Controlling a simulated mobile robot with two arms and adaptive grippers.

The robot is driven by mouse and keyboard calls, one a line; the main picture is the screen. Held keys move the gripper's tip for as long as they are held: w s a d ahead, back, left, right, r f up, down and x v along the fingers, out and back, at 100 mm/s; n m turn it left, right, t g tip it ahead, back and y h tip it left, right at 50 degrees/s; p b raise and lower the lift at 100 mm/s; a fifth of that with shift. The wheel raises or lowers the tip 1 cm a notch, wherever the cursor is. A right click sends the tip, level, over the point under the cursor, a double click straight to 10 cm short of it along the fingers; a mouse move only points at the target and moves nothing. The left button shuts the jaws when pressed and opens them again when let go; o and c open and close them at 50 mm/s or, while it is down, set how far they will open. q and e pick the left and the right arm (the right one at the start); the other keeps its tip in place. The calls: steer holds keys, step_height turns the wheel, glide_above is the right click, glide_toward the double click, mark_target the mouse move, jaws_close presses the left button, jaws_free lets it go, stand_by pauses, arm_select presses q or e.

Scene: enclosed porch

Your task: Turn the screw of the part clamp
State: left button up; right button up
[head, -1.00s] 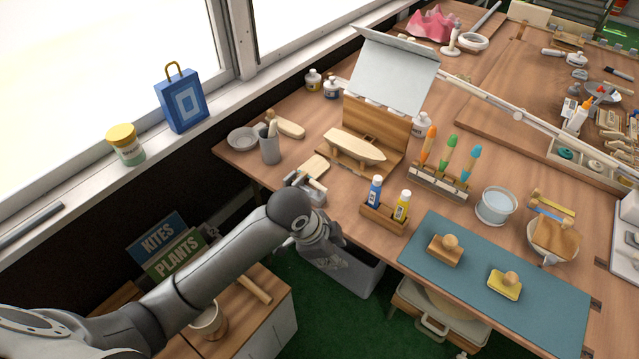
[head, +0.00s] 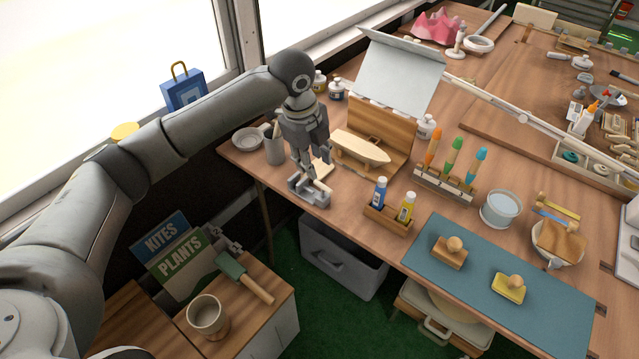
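The part clamp (head: 309,196) is a small grey metal piece at the near left edge of the workbench. My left gripper (head: 311,176) points down right over it, with its fingertips at the clamp's top. The fingers hide most of the screw and its handle, and I cannot tell whether they touch it or how far apart they are. A pale wooden piece shows just behind the fingers. My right gripper is not in view.
A wooden boat hull (head: 362,147) stands in a cradle right of my gripper. A grey cup (head: 275,152) stands close on its left. A holder with blue and yellow bottles (head: 389,219) is nearby at the right. A grey bin (head: 340,262) is below the bench edge.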

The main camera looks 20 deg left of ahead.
mark_target(319, 183)
arm_select(q)
steer(key=f, duration=0.3)
steer(key=w+f, duration=0.1)
steer(key=f, duration=0.6)
steer(key=shift+w+d, duration=0.35)
steer(key=shift+d, duration=0.05)
steer(key=shift+r, duration=0.1)
jaws_close()
